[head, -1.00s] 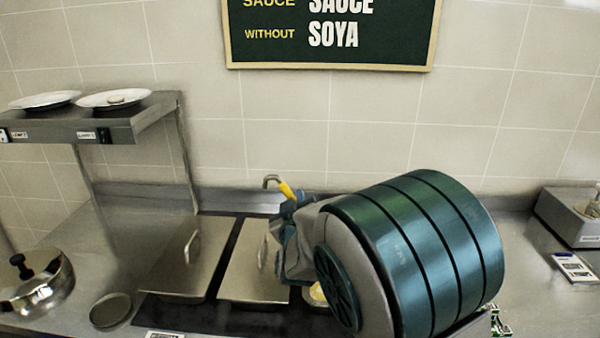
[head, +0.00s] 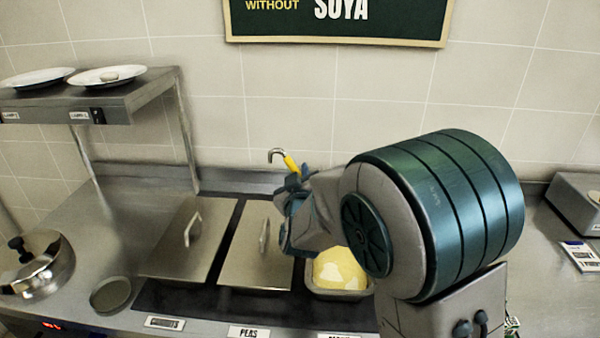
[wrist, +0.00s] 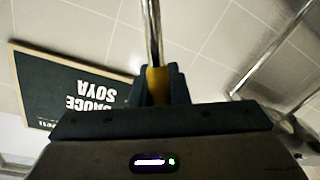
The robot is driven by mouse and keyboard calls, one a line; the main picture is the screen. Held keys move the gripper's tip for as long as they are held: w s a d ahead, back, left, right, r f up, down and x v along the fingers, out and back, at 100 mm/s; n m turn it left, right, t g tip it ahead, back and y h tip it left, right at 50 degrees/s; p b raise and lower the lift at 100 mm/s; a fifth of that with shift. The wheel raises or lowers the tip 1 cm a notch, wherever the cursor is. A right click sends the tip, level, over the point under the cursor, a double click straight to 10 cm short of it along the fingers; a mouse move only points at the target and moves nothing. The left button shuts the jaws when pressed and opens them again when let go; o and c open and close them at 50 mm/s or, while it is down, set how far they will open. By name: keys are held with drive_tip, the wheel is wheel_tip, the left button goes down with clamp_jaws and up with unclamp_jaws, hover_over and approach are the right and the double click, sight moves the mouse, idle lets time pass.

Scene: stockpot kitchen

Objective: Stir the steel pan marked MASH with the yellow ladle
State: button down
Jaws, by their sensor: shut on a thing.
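The yellow ladle (head: 290,165) shows its yellow grip and a hooked steel end above my gripper (head: 294,184); its bowl is hidden in the head view. My gripper is shut on the yellow grip. In the wrist view the grip (wrist: 158,84) stands between the fingers, with a steel shaft running up out of frame. An open steel pan (head: 340,295) holds pale yellow food, to the right of and below my gripper. My arm covers part of it. The label in front of it is cut off at the bottom edge, so I cannot read it.
Two lidded pans stand left of the open one, the middle one (head: 255,262) labelled PEAS. A pot (head: 45,270) and a round dish (head: 111,293) lie further left. A shelf (head: 120,100) with plates stands back left. A grey box (head: 575,205) is at right.

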drive_tip(key=shift+r, duration=0.15)
wheel_tip(320, 180, down, 10)
drive_tip(key=b, duration=0.9)
drive_tip(key=shift+a, duration=0.2)
idle(0.6)
